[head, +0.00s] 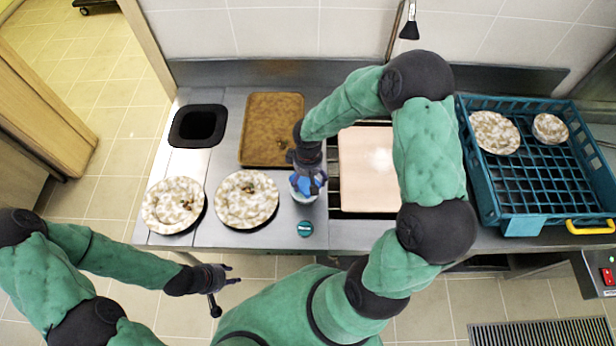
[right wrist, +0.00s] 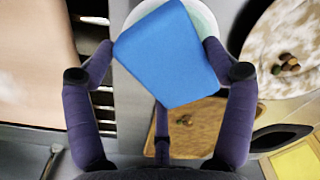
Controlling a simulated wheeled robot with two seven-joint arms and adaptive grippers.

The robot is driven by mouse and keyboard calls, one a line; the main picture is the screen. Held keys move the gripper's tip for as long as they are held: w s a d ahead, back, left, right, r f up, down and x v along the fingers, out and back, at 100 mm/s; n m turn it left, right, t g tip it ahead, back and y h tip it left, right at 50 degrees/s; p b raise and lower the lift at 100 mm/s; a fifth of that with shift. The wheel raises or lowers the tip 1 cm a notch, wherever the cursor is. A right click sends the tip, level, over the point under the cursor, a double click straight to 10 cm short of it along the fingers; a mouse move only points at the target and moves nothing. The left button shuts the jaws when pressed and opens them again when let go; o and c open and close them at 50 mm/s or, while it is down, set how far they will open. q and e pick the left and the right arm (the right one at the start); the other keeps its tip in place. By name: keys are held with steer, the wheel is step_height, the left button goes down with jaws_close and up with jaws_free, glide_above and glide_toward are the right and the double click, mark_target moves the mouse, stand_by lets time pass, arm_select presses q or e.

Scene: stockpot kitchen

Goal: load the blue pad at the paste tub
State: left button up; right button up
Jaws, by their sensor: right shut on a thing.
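The blue pad (head: 312,184) is in my right gripper (head: 308,176), right over the white paste tub (head: 304,199) at the middle of the counter. In the right wrist view the blue pad (right wrist: 168,55) sits tilted between the fingers of my right gripper (right wrist: 160,70). The pale rim of the paste tub (right wrist: 207,22) shows behind it. The pad's lower face is hidden, so I cannot tell whether it touches paste. A round teal lid (head: 305,229) lies on the counter in front of the tub. My left gripper (head: 232,275) is open and empty, before the counter's front edge.
Two patterned plates with scraps, a left one (head: 165,207) and a right one (head: 235,211), lie left of the tub. A brown tray (head: 272,115) and square opening (head: 198,126) are behind. A pinkish board (head: 365,185) and teal rack (head: 490,200) with dishes are to the right.

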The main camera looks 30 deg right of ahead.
steer(key=shift+f+b, duration=0.6)
stand_by(1.8)
steer(key=shift+r, duration=0.1)
steer(key=shift+r+p, duration=2.5)
steer(key=shift+r, duration=1)
steer(key=shift+f, duration=0.1)
